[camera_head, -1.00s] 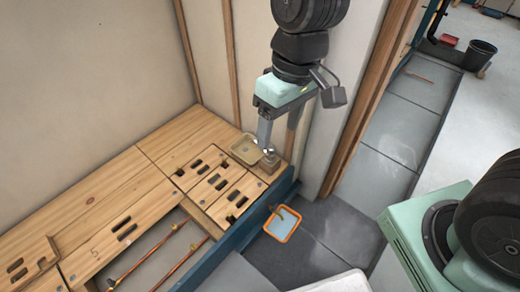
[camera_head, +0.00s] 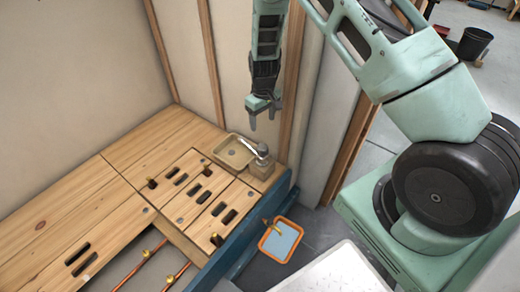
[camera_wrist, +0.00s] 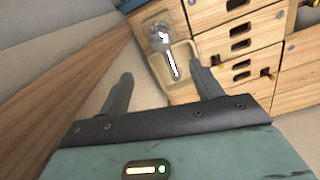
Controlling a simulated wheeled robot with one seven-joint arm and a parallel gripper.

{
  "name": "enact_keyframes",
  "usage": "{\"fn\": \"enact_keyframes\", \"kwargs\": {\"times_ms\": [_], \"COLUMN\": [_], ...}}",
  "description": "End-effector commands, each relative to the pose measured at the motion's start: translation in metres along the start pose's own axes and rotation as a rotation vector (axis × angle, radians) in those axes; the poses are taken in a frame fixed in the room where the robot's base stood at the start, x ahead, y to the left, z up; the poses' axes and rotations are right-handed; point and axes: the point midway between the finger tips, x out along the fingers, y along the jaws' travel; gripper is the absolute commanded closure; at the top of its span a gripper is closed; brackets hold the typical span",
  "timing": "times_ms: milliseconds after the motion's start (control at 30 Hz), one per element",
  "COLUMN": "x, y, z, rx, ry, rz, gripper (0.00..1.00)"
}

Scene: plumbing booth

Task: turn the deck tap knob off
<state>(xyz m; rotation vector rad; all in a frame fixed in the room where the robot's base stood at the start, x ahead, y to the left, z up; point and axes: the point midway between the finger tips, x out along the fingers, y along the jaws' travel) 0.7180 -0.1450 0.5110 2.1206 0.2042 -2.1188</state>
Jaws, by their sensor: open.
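The deck tap (camera_head: 262,154) is a small chrome fitting on a wooden block at the right end of the wooden deck. Its slim spout reaches over a shallow tan basin (camera_head: 220,160). In the wrist view the tap's rounded chrome knob (camera_wrist: 159,34) is at the top, with the bright spout running down over the basin (camera_wrist: 190,58). My gripper (camera_head: 264,122) is open and empty, above and apart from the tap. In the wrist view its two fingers (camera_wrist: 162,82) stand wide apart, with the tap beyond them. I cannot tell the knob's angle.
The wooden deck (camera_head: 75,215) has slots, brass fittings and an open bay with copper pipes (camera_head: 135,268). A blue rail (camera_head: 235,240) edges it. An orange-rimmed tray (camera_head: 262,246) lies on the floor. A wall with wooden studs (camera_head: 212,60) stands behind.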

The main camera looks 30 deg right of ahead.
Motion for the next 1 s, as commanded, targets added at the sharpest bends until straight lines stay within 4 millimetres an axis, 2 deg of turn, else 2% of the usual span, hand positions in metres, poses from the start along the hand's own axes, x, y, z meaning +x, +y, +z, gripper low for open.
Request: {"fn": "enact_keyframes", "kwargs": {"times_ms": [33,100,400,600,800,1000], "x": [0.014,0.030,0.092,0.127,0.145,0.149], "y": [0.000,0.000,-0.001,-0.001,-0.001,-0.001], "z": [0.001,0.001,0.001,0.001,0.001,0.000], "rx": [0.001,0.002,0.002,0.001,0.001,0.000], "ry": [-0.003,-0.004,-0.003,-0.002,-0.001,0.000], "rz": [0.000,-0.001,-0.001,-0.001,-0.001,-0.001], "gripper": [0.35,0.35,0.35,0.35,0.35,0.35]}}
